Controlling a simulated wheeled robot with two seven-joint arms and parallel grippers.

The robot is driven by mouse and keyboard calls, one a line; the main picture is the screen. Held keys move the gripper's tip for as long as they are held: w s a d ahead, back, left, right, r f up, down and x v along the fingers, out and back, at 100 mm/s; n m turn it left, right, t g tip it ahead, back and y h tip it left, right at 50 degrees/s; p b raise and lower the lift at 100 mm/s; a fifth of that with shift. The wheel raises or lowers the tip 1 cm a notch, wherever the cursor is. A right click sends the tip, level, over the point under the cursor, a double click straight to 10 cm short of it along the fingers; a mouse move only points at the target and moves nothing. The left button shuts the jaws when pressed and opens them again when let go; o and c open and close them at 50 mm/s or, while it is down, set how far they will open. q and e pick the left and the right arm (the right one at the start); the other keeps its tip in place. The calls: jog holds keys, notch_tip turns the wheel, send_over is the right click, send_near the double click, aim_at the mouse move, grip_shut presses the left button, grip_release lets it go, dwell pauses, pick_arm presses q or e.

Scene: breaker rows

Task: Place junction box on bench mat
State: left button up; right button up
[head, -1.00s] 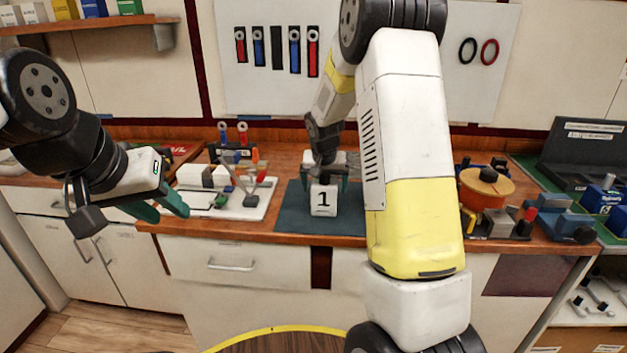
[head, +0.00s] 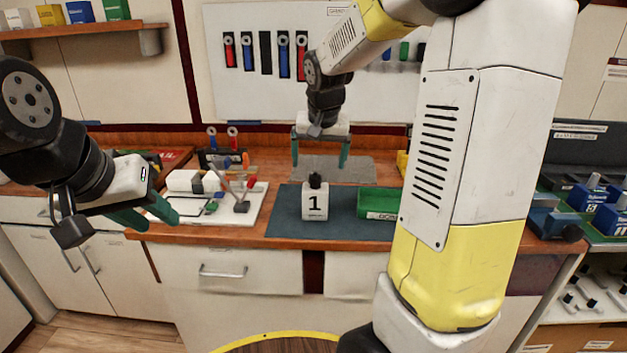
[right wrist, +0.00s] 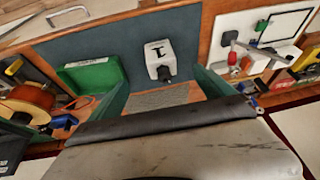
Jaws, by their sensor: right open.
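The junction box (head: 315,202) is a small white box marked "1" with a black knob on top. It stands upright on the dark blue-green bench mat (head: 286,222). It also shows in the right wrist view (right wrist: 158,57), resting on the mat (right wrist: 115,40). My right gripper (head: 320,160) is open and empty, above and behind the box and apart from it. My left gripper (head: 150,212) is at the left, in front of the bench edge, with its green fingers pointing right; its gap is not clear.
A green bin (head: 378,204) stands on the mat right of the box. A white board with tools (head: 240,208) lies to the left. A grey textured pad (head: 335,170) lies behind the mat. My right arm hides much of the bench's right side.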

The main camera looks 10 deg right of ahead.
jog(key=s+a+r+n+y, duration=0.1)
jog(key=s+r, duration=0.1)
jog(key=s, duration=1)
jog(key=s+a+r+n+t+y, duration=0.1)
jog(key=s+a+r+n, duration=0.1)
jog(key=s, duration=0.9)
jog(key=shift+s+a+r+t+y, duration=0.2)
jog(key=shift+s+r+t+y, duration=0.1)
jog(key=shift+s, duration=0.1)
